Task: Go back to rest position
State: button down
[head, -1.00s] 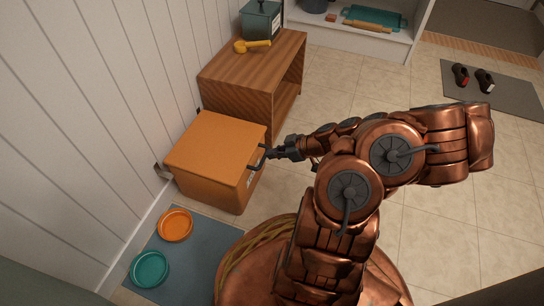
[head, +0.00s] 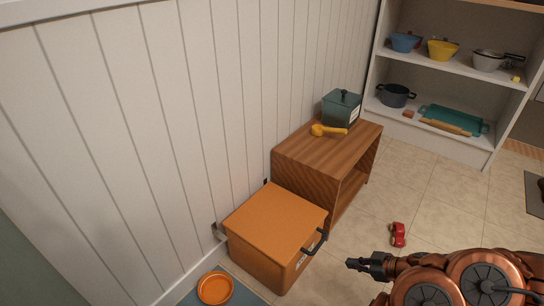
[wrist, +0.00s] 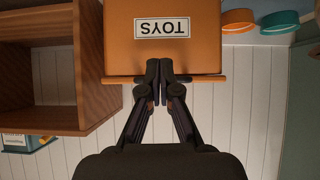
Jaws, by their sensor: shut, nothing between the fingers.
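My gripper (head: 368,264) is at the lower right in the head view, to the right of an orange box (head: 270,228) and apart from its dark handle (head: 315,241). In the wrist view my gripper (wrist: 160,68) has its two fingers together with nothing between them. The orange box (wrist: 205,35) with a white TOYS label (wrist: 162,28) appears upside down behind the fingertips. The box's lid is closed.
A wooden side table (head: 318,155) holds a green canister (head: 341,108) and a yellow scoop (head: 328,130). A red toy car (head: 398,234) lies on the tiles. White shelves (head: 455,78) stand at back right. An orange bowl (head: 215,288) is at bottom.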

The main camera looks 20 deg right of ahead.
jog(key=a+r+g+y+p, duration=0.1)
jog(key=a+r+g+p, duration=0.2)
jog(key=a+r+p, duration=0.7)
jog(key=a+r+n+g+p, duration=0.15)
jog(key=r+p, duration=0.35)
jog(key=r, duration=1)
jog(key=a+r+g+y+p, duration=0.1)
jog(key=a+r+g+p, duration=0.45)
jog(key=r, duration=0.75)
jog(key=s+a+r+m+h+p, duration=0.2)
jog(key=s+r+p, duration=0.3)
jog(key=r+p, duration=0.4)
jog(key=s+a+r+m+h+p, duration=0.2)
jog(key=s+r+p, duration=0.3)
jog(key=r+p, duration=0.4)
jog(key=s+a+r+m+h+p, duration=0.2)
jog(key=s+r+p, duration=0.4)
jog(key=r, duration=1.4)
jog(key=shift+a+r+m+g+h+p, duration=0.35)
jog(key=shift+m+h+p, duration=0.5)
jog(key=shift+p, duration=0.95)
